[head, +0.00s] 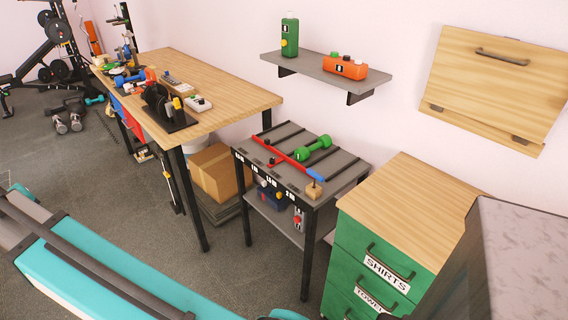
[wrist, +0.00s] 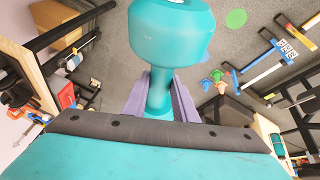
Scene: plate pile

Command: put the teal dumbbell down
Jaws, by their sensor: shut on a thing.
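The teal dumbbell (wrist: 172,36) is large in the upper middle of the wrist view, one rounded head toward the camera. My gripper (wrist: 160,100) is shut on its handle, with a grey-purple finger on each side. The dumbbell's other head is hidden. I see grey floor beyond the dumbbell, and I see no surface touching its visible head. In the head view I cannot make out the gripper or the held dumbbell with certainty.
A wall shelf (head: 315,72) holds a green bottle (head: 289,35).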

